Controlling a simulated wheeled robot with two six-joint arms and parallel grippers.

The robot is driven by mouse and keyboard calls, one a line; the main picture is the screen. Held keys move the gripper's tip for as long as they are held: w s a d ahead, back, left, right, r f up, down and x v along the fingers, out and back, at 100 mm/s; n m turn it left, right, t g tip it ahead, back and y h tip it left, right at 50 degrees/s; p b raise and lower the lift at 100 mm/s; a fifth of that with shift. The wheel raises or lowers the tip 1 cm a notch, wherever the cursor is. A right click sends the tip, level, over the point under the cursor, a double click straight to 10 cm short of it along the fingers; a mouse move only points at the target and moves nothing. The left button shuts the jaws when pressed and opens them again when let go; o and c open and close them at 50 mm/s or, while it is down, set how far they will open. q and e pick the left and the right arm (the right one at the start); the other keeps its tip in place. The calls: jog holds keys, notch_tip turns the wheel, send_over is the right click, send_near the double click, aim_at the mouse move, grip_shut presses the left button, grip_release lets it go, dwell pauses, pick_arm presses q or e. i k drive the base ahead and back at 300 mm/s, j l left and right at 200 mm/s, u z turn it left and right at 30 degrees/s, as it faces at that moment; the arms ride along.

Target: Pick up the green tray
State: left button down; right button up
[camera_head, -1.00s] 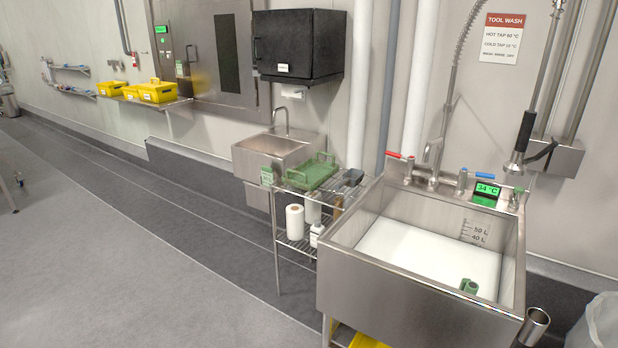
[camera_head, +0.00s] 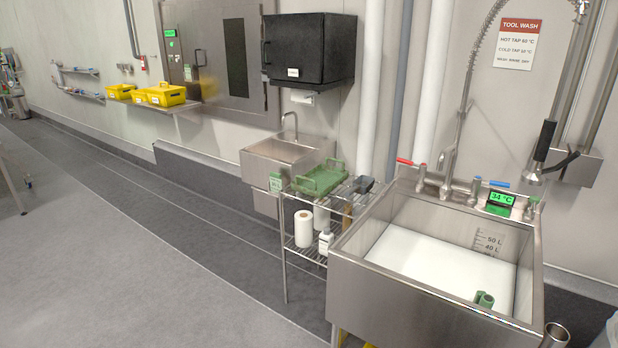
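The green tray (camera_head: 318,180) lies on the top shelf of a small wire rack, between the small hand sink and the large wash sink. It has a raised handle at its far right end. It looks empty, though its inside is small in the view. Neither of my grippers shows in the head view.
The wire rack (camera_head: 304,262) holds a paper roll (camera_head: 303,228) and a white bottle (camera_head: 325,241) below. The large sink (camera_head: 430,300) with white liquid stands right of it, a hand sink (camera_head: 285,158) behind. Grey floor (camera_head: 140,270) at left is clear. Yellow bins (camera_head: 165,95) sit on a wall shelf.

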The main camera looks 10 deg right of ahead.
aim_at(318, 183)
jog(key=i+u, duration=0.4)
jog(key=i, duration=0.2)
jog(key=i+l+u, duration=0.15)
jog(key=i+u, duration=0.3)
jog(key=i, duration=0.7)
jog(key=j+u, duration=0.05)
